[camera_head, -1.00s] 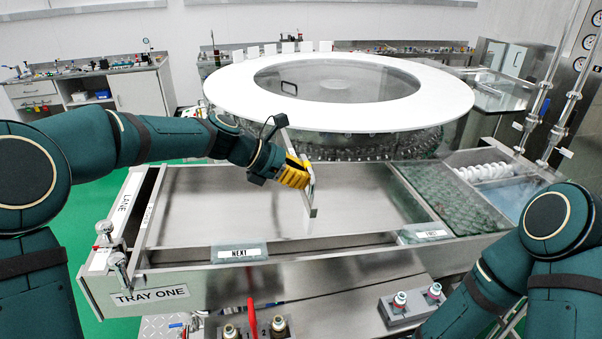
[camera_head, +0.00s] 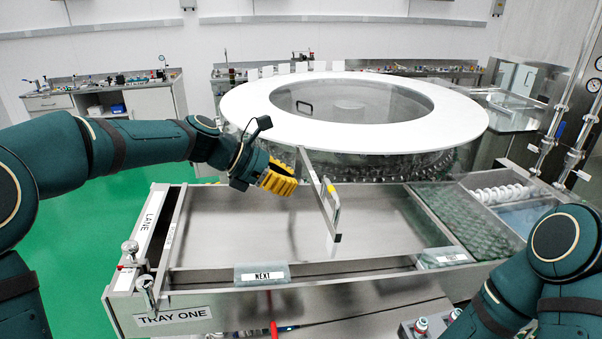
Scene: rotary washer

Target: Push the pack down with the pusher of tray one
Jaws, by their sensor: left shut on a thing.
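Tray one (camera_head: 350,282) is a long steel tray with a "TRAY ONE" label at its front left. The pack (camera_head: 440,215) of greenish clear vials fills the right part of the tray, apart from the pusher. My left gripper (camera_head: 284,181), with yellow fingers, is shut just left of the pusher's bar; its hold on the pusher is hard to make out. My right gripper is out of view; only its arm shows at the lower right.
A round white-topped washer (camera_head: 240,108) stands behind the tray. A "NEXT" label (camera_head: 262,275) is on the front rail. White coils (camera_head: 503,193) lie in a compartment right of the pack. The tray floor between pusher and pack is bare.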

